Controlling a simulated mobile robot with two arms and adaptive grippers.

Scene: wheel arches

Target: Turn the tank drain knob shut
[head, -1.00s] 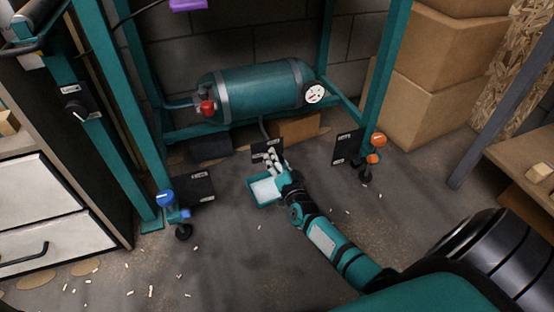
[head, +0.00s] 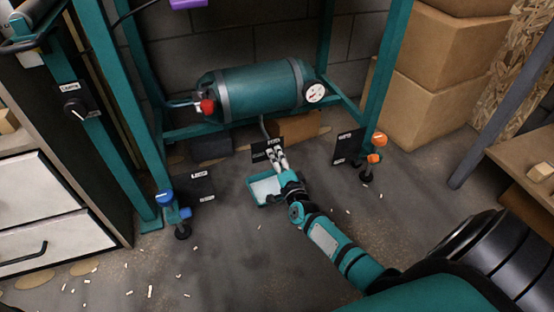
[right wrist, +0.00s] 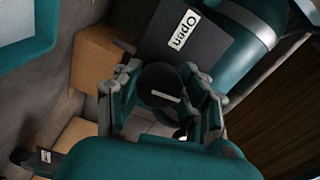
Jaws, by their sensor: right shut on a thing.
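The tank drain knob (right wrist: 158,78) is a dark round knob with a white pointer line, seen in the right wrist view between my fingers. The line lies nearly crosswise in that view. A black plate (right wrist: 160,40) with an "Open" label is beside it. My right gripper (head: 277,156) is shut on the knob; it also shows in the right wrist view (right wrist: 160,95). In the head view it reaches the small labelled plate (head: 262,150) below the teal tank (head: 262,88), and the fingers hide the knob. My left gripper is not in view.
A teal tray (head: 262,199) lies on the floor under my right gripper. Rack posts with a blue knob (head: 165,197) and an orange knob (head: 379,139) stand on either side. A red valve (head: 207,106) and a gauge (head: 315,92) are on the tank. Cardboard boxes (head: 430,110) stand at right.

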